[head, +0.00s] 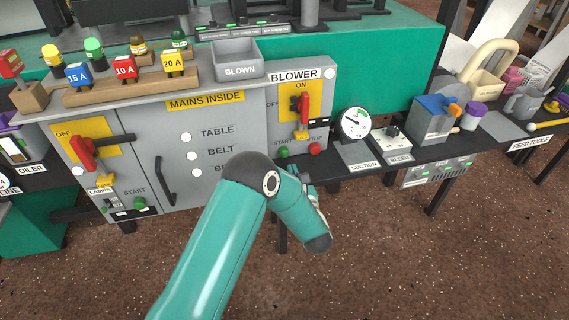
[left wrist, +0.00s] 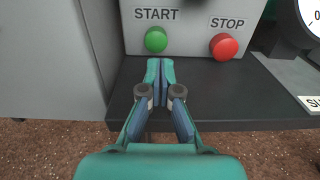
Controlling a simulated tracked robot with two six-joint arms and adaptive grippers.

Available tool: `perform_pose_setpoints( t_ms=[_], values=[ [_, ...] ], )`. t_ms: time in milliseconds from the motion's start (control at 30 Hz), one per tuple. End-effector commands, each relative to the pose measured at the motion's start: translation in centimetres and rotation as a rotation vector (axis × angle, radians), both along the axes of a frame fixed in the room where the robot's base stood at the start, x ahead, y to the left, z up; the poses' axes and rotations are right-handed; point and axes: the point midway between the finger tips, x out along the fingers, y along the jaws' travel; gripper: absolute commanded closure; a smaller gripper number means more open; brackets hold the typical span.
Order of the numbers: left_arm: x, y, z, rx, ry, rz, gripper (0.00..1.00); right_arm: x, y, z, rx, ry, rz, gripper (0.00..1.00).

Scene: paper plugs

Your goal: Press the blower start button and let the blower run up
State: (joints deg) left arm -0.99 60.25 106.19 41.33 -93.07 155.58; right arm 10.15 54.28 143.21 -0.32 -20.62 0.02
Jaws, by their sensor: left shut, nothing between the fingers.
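The green blower start button (left wrist: 156,40) is on the grey blower box, under the word START. The red stop button (left wrist: 224,46) is to its right. Both show small in the head view, the green start button (head: 283,152) and the red stop button (head: 315,149). My left gripper (left wrist: 160,62) is shut and empty, its tips just below and in front of the start button in the picture; I cannot tell whether they touch. In the head view my left arm hides most of the gripper. The blower switch (head: 303,108) has a red handle on a yellow plate. My right gripper is not in view.
The suction gauge (head: 355,123) and the bleed box (head: 398,138) stand right of the blower box. The mains cabinet (head: 212,150) with its door handle is to the left. A dark shelf (left wrist: 235,90) runs below the buttons.

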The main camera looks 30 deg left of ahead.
Motion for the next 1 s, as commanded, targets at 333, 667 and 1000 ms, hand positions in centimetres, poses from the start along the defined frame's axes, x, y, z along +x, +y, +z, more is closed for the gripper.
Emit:
perform_pose_setpoints(
  t_ms=[333,667,1000],
  values=[
    [-4.8,-4.8,0.2,0.001,0.005,-0.004,1.0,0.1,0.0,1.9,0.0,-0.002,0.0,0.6],
    [-5.7,-5.5,0.0,0.0,0.003,-0.001,1.0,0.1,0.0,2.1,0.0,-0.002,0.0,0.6],
    [-5.7,-5.4,0.0,0.001,0.004,0.0,1.0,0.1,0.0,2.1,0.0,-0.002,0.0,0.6]
  ],
)
